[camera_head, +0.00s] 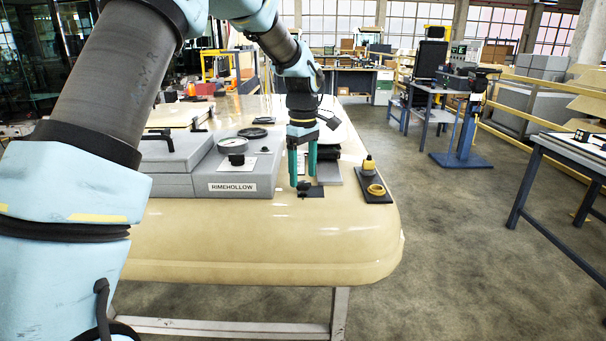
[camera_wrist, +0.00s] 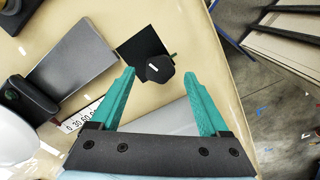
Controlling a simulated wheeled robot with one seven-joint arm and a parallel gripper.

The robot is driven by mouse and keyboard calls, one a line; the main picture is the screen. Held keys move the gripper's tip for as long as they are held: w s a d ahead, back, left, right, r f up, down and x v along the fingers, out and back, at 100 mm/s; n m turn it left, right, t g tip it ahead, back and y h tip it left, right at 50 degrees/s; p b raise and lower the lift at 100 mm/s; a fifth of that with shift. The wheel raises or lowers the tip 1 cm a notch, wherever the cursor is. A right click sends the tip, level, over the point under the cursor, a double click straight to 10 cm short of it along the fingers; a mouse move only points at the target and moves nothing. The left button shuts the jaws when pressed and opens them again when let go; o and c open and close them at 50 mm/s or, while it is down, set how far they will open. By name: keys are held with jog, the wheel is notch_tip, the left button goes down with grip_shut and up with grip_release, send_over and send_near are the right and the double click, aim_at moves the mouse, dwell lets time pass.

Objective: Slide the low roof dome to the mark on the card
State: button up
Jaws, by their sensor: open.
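A small dark faceted piece with a white mark (camera_wrist: 160,68), which I take to be the low roof dome, sits at the edge of a flat black square (camera_wrist: 145,50), possibly the card. Both also show in the head view, the piece (camera_head: 303,186) beside the square (camera_head: 315,191), near the front edge of the cream top. No mark can be made out on the square. My gripper (camera_head: 302,186) points down over the dark piece with its fingers apart. In the wrist view the open green fingertips (camera_wrist: 159,74) flank the piece, with nothing gripped.
A grey plate (camera_wrist: 78,62) lies close behind the square. The grey RIMEHOLLOW box (camera_head: 245,188) stands left of my gripper.

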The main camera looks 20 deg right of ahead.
jog(key=shift+f, duration=0.95)
grip_shut()
dwell(0.8)
